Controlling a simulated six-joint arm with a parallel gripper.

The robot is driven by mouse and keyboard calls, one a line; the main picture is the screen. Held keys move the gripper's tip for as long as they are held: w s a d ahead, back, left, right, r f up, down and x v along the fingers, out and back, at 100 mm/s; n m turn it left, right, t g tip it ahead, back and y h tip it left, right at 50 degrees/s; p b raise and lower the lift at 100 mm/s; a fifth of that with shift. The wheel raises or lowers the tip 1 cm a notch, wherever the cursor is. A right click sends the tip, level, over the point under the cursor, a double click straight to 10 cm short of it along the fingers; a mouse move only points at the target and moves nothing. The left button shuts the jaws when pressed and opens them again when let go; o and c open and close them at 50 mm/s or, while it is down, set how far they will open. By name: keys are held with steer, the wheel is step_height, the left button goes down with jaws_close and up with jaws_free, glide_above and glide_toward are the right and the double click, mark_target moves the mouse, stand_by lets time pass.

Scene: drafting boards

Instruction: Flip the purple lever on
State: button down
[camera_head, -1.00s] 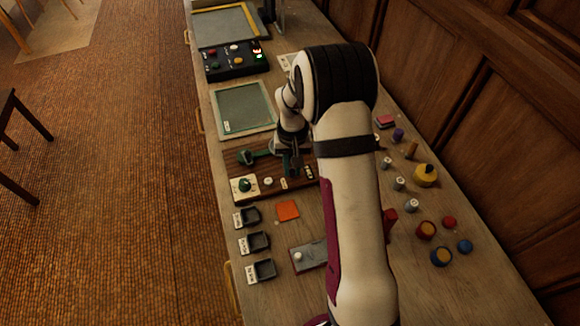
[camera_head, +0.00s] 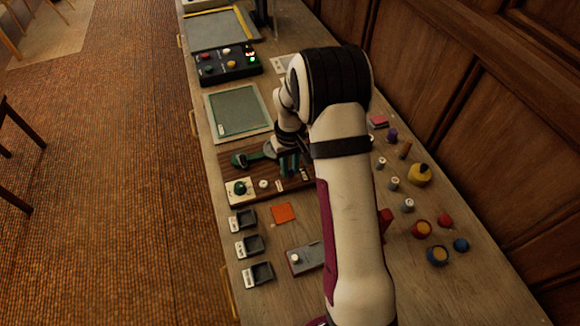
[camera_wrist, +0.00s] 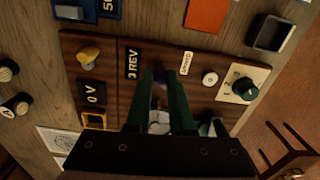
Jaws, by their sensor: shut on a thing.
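The wooden switch panel (camera_head: 228,172) lies on the bench and also shows in the wrist view (camera_wrist: 125,45). The purple lever (camera_wrist: 160,76) shows only as a small dark purple part between my fingertips in the wrist view. In the head view it is hidden by my gripper (camera_head: 288,164). My gripper (camera_wrist: 162,78) points down at the panel, its green fingers shut on the purple lever, one on each side. The lever's base and exact tilt are hidden. A label beside it reads "3 REV" (camera_wrist: 132,63).
A yellow knob (camera_wrist: 88,56), a white button (camera_wrist: 210,78) and a green dial (camera_wrist: 244,89) share the panel. An orange square (camera_head: 284,213) and several black trays (camera_head: 250,245) lie nearby. Several pegs and round blocks (camera_head: 422,229) stand right of my arm.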

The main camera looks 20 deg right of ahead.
mark_target(290, 171)
steer(key=c, duration=0.8)
jaws_free()
step_height(290, 171, up, 16)
steer(key=shift+f, duration=0.1)
steer(key=s+a+r+m+y, duration=0.1)
steer(key=s+a+r+m, duration=0.15)
steer(key=s, duration=0.55)
steer(key=s+a+r+m, duration=0.1)
steer(key=s+a+r, duration=0.25)
steer(key=s, duration=0.55)
steer(key=s+a+f+m, duration=0.1)
steer(key=s, duration=0.3)
steer(key=s+a+f+m, duration=0.1)
steer(key=s, duration=0.3)
steer(key=s+a+f+m, duration=0.1)
steer(key=s, duration=0.3)
steer(key=shift+s+a+f+y, duration=0.35)
steer(key=shift+s+a+y, duration=0.05)
